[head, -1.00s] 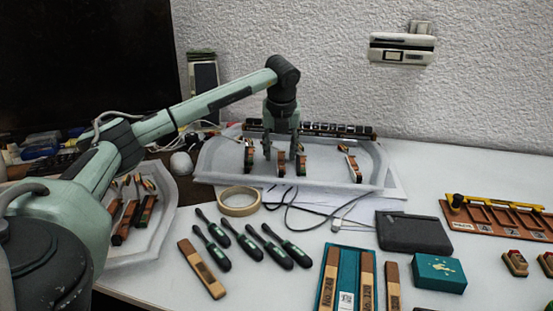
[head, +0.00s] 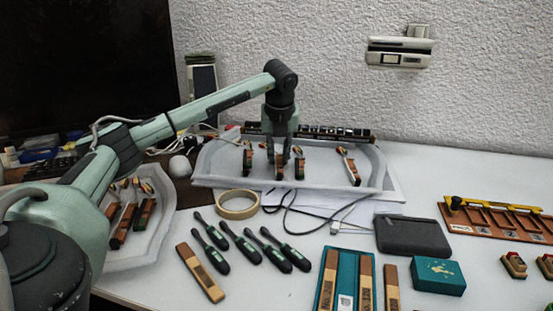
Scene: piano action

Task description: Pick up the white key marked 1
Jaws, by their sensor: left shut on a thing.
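My left gripper (head: 279,150) points straight down over the pale tray (head: 222,172) at the back. It is shut on a slim brown upright piece (head: 279,168) that stands low at the tray. I cannot read any mark on this piece, so I cannot tell whether it is the white key marked 1. Similar pieces stand in the tray: one to the left (head: 247,160), one close on the right (head: 299,163) and one further right (head: 348,166). My right gripper is not in view.
A dark rail (head: 340,133) runs behind the tray. A second tray (head: 157,232) with similar pieces is at left. Tape (head: 238,203), cables, several dark-handled tools (head: 240,243) and a dark case (head: 411,235) lie in front. A labelled orange rack (head: 497,222) is at right.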

